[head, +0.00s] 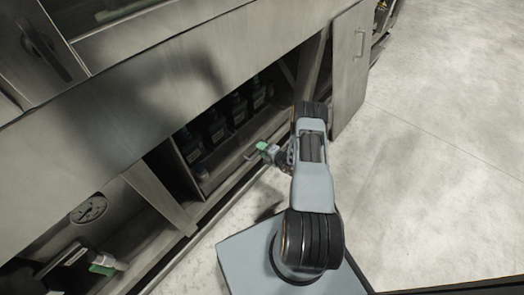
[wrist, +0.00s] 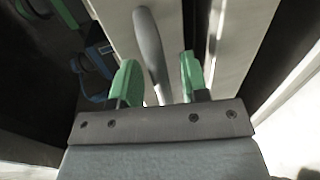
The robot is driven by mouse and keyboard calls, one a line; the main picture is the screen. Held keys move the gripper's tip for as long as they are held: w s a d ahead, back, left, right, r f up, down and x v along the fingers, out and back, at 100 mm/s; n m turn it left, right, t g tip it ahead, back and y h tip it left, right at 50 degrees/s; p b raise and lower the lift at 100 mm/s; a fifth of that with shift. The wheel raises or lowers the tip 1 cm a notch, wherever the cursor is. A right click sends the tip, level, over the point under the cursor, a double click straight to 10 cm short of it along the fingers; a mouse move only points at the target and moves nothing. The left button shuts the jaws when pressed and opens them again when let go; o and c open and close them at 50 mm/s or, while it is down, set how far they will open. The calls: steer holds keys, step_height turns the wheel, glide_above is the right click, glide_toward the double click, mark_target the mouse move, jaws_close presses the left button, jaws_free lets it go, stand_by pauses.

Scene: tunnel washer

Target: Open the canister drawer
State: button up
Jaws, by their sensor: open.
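The canister drawer (head: 228,172) is low in the washer's open bay in the head view, with several dark canisters (head: 215,128) standing in it. Its pale front (wrist: 170,20) fills the upper middle of the wrist view. A grey bar handle (wrist: 148,45) runs down from that front and passes between my green fingertips in the picture. My gripper (head: 267,148) is at the drawer front in the head view. It also shows in the wrist view (wrist: 158,82), open, with one fingertip on each side of the handle. I cannot tell whether either finger touches it.
A cabinet door (head: 350,70) with a handle hangs open right of the bay. Another bay with a round gauge (head: 88,209) is at the lower left. The metal panel (head: 150,90) overhangs above the drawer. The pale floor (head: 440,150) at right is clear.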

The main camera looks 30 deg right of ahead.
steer(key=shift+w+a, duration=0.1)
steer(key=shift+w, duration=0.1)
steer(key=shift+c, duration=0.3)
jaws_close()
